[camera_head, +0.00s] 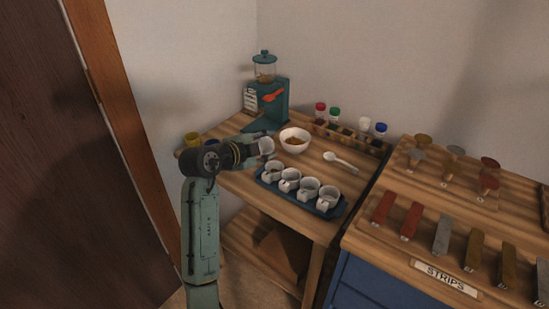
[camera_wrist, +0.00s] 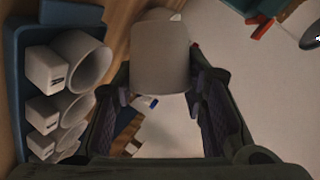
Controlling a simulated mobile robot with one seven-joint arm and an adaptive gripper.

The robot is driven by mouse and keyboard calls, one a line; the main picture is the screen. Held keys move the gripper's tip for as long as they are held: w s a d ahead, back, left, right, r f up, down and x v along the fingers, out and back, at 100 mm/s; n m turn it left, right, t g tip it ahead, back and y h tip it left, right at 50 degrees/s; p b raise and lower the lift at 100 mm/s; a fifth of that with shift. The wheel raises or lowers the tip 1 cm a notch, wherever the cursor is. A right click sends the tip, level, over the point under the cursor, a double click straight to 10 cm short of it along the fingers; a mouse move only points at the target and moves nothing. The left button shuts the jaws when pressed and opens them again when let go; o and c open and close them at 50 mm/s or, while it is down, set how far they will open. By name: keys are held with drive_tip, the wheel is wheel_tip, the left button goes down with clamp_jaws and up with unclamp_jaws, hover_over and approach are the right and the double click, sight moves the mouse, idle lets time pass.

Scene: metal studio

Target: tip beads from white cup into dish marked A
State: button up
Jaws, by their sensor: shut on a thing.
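My gripper (camera_head: 258,148) is shut on a white cup (camera_head: 267,146), held above the table left of the bowl. In the wrist view the white cup (camera_wrist: 160,55) sits between both fingers of my gripper (camera_wrist: 160,78). Its inside is hidden there, so I cannot tell whether it has beads in it. A blue tray (camera_head: 329,214) in front holds several small white dishes in a row, each with a square tab. The nearest of these dishes (camera_wrist: 84,60) is large at left in the wrist view. The tab marks are too small to read, so I cannot tell which is A.
A white bowl (camera_head: 295,146) with brown contents stands behind the tray, with a white spoon (camera_head: 340,159) to its right. A teal dispenser (camera_head: 274,103) stands at the back. A wooden rack (camera_head: 345,138) with capped jars lines the back. A strips bench (camera_head: 430,255) adjoins at right.

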drive_tip(key=shift+w+a+n+g+h+p, duration=0.15)
drive_tip(key=shift+n+g+h+p, duration=0.25)
drive_tip(key=shift+n, duration=0.4)
drive_tip(key=shift+w+a+r+n+g+p, duration=0.2)
drive_tip(key=shift+w+n+g+p, duration=0.1)
drive_tip(key=shift+n, duration=0.2)
drive_tip(key=f, duration=0.1)
drive_tip(key=w+a+f+n+h+b, duration=0.1)
drive_tip(key=w+a+f+n, duration=0.1)
drive_tip(key=shift+a+f+g+h+b, duration=0.1)
drive_tip(key=shift+f+g+h+b, duration=0.15)
drive_tip(key=shift+g+h+b, duration=0.15)
drive_tip(key=shift+w+a+n+h, duration=0.4)
drive_tip(key=shift+w+a+n, duration=0.4)
drive_tip(key=shift+w+a+f+n+g+h, duration=0.2)
drive_tip(key=shift+w+a+n+g+h, duration=0.25)
drive_tip(key=shift+a+n, duration=0.2)
